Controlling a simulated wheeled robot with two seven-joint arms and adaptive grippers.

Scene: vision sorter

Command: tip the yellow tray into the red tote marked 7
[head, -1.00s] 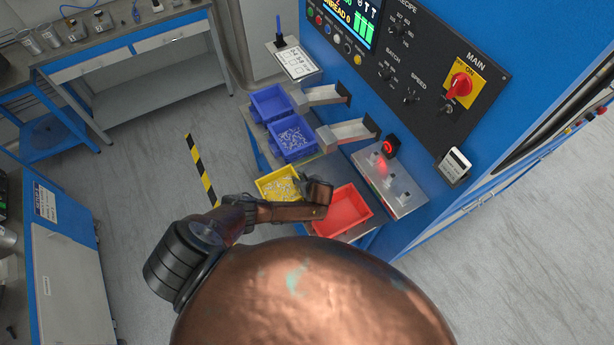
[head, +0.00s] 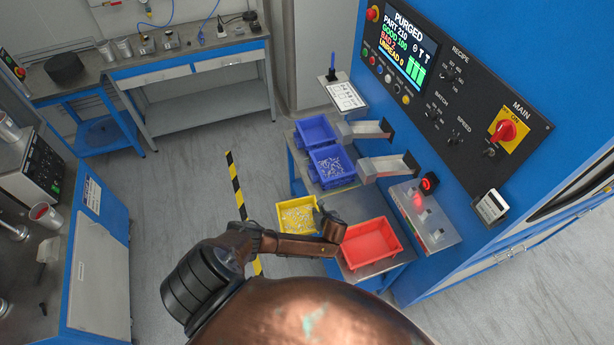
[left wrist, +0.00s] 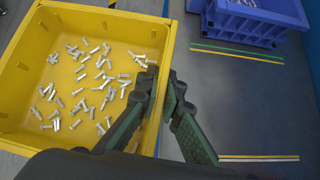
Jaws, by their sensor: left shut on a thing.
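The yellow tray (head: 300,231) is at the left of the red tote, roughly level, with many small silvery pieces in it. My left gripper (head: 331,216) is at the tray's right side. In the left wrist view, the fingers of my left gripper (left wrist: 165,87) are shut on the right wall of the yellow tray (left wrist: 166,45), and the pieces lie scattered over its floor. I cannot tell whether the tray rests on the stand or is lifted. The red tote (head: 370,243) stands just right of my gripper and looks empty. No number 7 is readable on it. My right gripper is not in view.
Two blue totes (head: 331,184) stand behind on the bench; the nearer holds silvery pieces. Metal chutes (head: 388,167) reach out from the blue machine (head: 450,30). A control box (head: 425,222) sits right of the red tote. Floor at the left is free, with a black-yellow stripe (head: 236,185).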

